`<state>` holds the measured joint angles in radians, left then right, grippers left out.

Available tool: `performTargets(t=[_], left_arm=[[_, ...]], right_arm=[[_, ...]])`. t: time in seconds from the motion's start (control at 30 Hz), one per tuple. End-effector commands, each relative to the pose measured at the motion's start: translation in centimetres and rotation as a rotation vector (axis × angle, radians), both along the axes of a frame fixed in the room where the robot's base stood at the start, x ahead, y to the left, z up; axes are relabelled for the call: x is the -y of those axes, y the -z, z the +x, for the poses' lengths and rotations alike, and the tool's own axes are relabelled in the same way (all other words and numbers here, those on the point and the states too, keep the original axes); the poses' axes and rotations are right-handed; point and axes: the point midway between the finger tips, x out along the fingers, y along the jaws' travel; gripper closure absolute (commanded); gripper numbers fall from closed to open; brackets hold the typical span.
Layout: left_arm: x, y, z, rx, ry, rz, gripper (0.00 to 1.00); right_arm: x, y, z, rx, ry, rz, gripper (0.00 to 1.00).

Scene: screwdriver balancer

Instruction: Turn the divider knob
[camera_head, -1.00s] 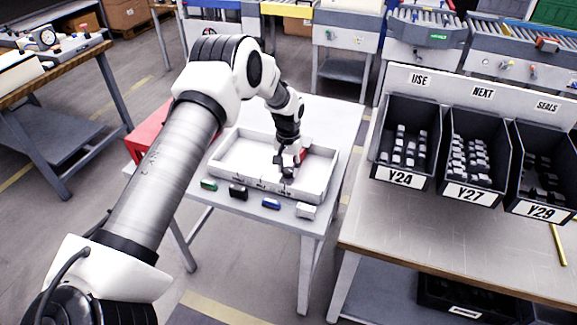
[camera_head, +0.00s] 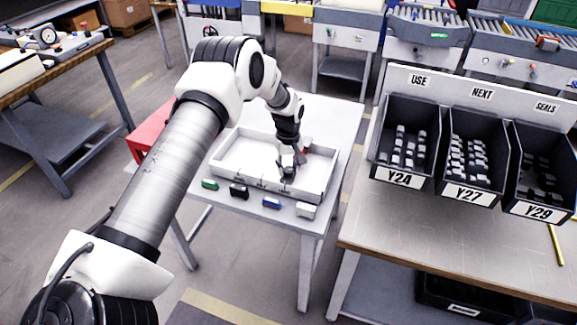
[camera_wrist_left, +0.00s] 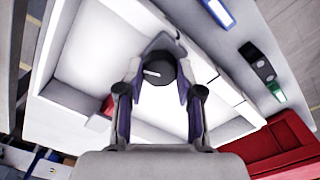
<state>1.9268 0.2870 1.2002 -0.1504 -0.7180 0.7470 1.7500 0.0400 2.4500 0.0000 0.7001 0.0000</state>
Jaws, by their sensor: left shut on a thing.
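The white tray (camera_head: 229,171) lies on the white table. My left arm reaches over it from the left, and its gripper (camera_head: 288,167) is down in the right part of the tray. In the left wrist view, the round black divider knob (camera_wrist_left: 158,68) with a white mark on top sits between the two fingers of the left gripper (camera_wrist_left: 158,88). The gripper is shut on the knob. In the head view the fingers mostly hide the knob. My right gripper is in neither view.
Green (camera_head: 210,184), black (camera_head: 238,191), blue (camera_head: 271,202) and white (camera_head: 306,211) pieces stand along the table's front edge. A red box (camera_head: 150,131) is at the left. A bench on the right carries black bins (camera_head: 403,146) of small parts.

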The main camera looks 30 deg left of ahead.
Motion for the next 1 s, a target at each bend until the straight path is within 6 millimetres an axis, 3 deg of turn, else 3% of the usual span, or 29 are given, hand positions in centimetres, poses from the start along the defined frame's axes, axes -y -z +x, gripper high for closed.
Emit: performTargets(t=[0.4, 0.43, 0.5, 0.83, 1.0], left_arm=[[0.0, 0.4, -0.3, -0.01, -0.009, -0.001, 0.99], [0.0, 0.4, -0.3, -0.01, -0.008, -0.001, 0.57], [0.0, 0.4, -0.3, -0.008, -0.008, -0.001, 0.39], [0.0, -0.1, -0.1, -0.003, -0.008, 0.0, 0.39], [0.0, -2.8, 0.0, 0.0, -0.009, -0.001, 0.39]], right_arm=[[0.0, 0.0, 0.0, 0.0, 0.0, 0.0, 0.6], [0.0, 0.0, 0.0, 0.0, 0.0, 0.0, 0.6], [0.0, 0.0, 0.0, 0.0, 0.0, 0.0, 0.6], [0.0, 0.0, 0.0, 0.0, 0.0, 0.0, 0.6], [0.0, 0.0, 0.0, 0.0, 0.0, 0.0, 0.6]])
